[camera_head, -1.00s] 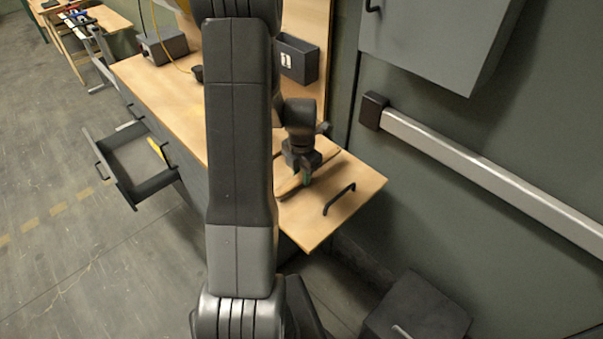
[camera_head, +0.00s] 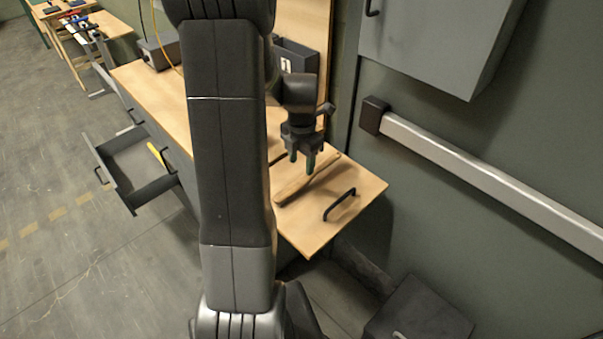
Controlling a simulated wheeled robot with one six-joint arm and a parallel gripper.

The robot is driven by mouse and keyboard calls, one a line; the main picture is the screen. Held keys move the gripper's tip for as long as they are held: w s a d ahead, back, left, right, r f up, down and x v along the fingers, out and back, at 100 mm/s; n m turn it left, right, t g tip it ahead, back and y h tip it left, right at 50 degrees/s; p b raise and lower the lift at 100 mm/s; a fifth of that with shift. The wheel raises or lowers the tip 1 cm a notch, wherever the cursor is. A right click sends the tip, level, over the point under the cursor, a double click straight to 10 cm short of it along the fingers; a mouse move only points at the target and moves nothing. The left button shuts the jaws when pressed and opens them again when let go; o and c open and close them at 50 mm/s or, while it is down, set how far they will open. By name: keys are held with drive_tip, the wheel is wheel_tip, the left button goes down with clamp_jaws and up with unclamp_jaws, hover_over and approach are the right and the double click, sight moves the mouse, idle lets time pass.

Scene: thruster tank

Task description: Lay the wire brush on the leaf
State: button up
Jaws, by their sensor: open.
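The wire brush (camera_head: 291,187), a long light-wood piece, lies flat and slantwise on the leaf (camera_head: 313,232), the wooden panel at the near right end of the bench. My gripper (camera_head: 302,162), with green fingertips, is open just above the brush, pointing down. I cannot tell whether a fingertip still touches it. My arm hides the left part of the leaf and perhaps the brush's near end.
A black bar handle (camera_head: 340,204) stands up from the leaf, right of the brush. A dark bin (camera_head: 295,55) and a grey box (camera_head: 160,52) are farther back. An open drawer (camera_head: 135,165) juts out at left. A grey cabinet (camera_head: 440,40) hangs at upper right.

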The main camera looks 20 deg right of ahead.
drive_tip(key=shift+r, duration=2.4)
drive_tip(key=shift+o, duration=0.4)
